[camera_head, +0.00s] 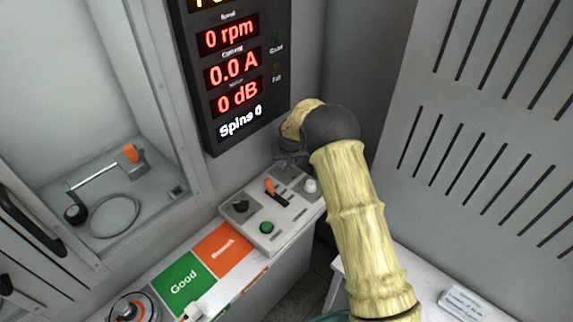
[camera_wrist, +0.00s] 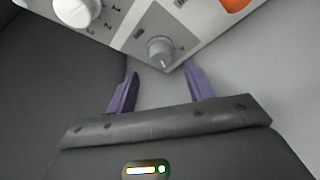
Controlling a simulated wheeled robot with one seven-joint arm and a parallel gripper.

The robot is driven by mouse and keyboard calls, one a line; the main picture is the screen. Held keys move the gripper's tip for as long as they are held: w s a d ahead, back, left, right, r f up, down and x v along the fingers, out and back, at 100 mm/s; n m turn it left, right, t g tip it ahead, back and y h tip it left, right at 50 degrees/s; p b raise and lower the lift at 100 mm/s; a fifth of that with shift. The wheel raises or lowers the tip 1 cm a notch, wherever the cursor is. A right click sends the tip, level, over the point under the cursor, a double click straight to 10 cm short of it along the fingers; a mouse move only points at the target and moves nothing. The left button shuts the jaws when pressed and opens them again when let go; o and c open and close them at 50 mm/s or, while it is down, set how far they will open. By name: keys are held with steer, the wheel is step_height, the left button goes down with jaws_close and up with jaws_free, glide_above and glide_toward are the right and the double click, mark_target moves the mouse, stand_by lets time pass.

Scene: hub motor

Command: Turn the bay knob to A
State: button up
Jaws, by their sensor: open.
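The control panel (camera_head: 282,225) is a light grey box on the counter below the display. A white knob (camera_head: 310,185) sits at its right end. In the wrist view a small grey knob (camera_wrist: 160,50) stands near the panel corner, with small marks beside it too blurred to read. A larger white knob (camera_wrist: 76,10) with numerals is at upper left. I cannot tell from labels which is the bay knob. My gripper (camera_wrist: 162,88) is open and empty, its purple fingers short of the grey knob and either side of its line. In the head view my gripper (camera_head: 290,155) is over the panel's back edge, partly hidden.
The panel also has an orange lever (camera_head: 270,187), a black knob (camera_head: 240,206) and a green button (camera_head: 266,227). The red-digit display (camera_head: 232,70) stands close behind. A green Good mat (camera_head: 183,283) and an orange mat (camera_head: 222,250) lie to the left. A slotted grey panel (camera_head: 490,130) bounds the right.

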steer(key=shift+x, duration=2.5)
steer(key=c, duration=1)
